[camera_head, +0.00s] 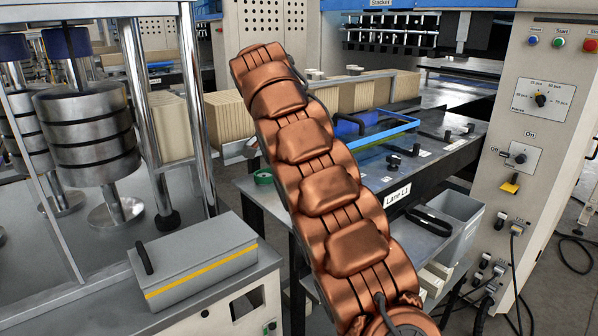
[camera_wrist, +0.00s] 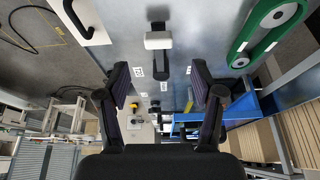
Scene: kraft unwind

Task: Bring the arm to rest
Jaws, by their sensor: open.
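My copper-coloured arm (camera_head: 318,175) rises from the bottom through the middle of the head view, leaning to the upper left. Its far end is in front of the tan stacks. My gripper (camera_wrist: 161,88) shows in the wrist view with its two dark fingers spread apart. Nothing is between the fingers. Behind them is a grey surface with a white and black fitting (camera_wrist: 158,41). The gripper fingers cannot be made out in the head view.
A grey box with a yellow stripe (camera_head: 195,262) sits on the left bench. A bench marked Lane L1 (camera_head: 397,195) with a blue frame stands right of the arm. A control panel (camera_head: 540,110) stands at the right. A green loop (camera_wrist: 268,30) shows in the wrist view.

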